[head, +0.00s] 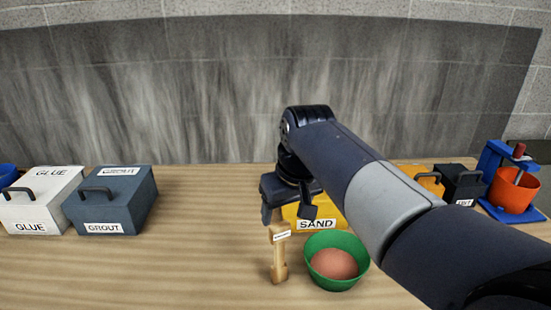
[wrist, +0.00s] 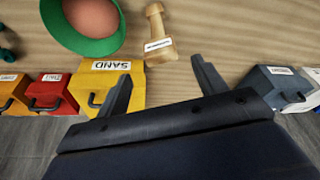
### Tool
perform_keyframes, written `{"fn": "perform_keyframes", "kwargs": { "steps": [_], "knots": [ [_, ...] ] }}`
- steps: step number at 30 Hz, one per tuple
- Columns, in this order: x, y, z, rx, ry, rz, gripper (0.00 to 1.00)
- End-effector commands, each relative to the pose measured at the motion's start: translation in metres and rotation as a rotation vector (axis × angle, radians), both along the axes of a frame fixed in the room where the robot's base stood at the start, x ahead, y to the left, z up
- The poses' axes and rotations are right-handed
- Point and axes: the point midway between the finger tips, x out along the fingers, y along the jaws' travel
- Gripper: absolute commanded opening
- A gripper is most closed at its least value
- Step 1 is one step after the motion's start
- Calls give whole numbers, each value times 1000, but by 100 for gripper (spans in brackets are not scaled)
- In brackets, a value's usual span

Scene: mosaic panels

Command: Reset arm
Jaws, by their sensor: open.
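My gripper (head: 287,215) is open and empty. In the head view it hangs over the wooden bench, in front of the yellow SAND box (head: 331,216) and above a small wooden tool (head: 279,262) with a white label. In the wrist view my gripper (wrist: 160,85) has its two fingers spread wide. The wooden tool (wrist: 157,25) lies or stands beyond the fingertips, apart from them; which of the two I cannot tell. My arm crosses the right half of the head view and hides part of the SAND box.
A green bowl (head: 313,272) with a reddish-brown fill stands right of the tool. A white GLUE box (head: 35,205) and a grey GROUT box (head: 112,205) stand at left. An orange pot (head: 513,192) in a blue stand is at far right. Bench between GROUT and tool is clear.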

Motion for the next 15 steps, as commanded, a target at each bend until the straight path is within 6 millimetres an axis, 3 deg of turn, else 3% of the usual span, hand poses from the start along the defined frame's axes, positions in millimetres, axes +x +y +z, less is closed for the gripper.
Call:
{"fn": "perform_keyframes", "kwargs": {
  "steps": [15],
  "knots": [
    [26,11,-95,-2,7,1,67]
  ]
}}
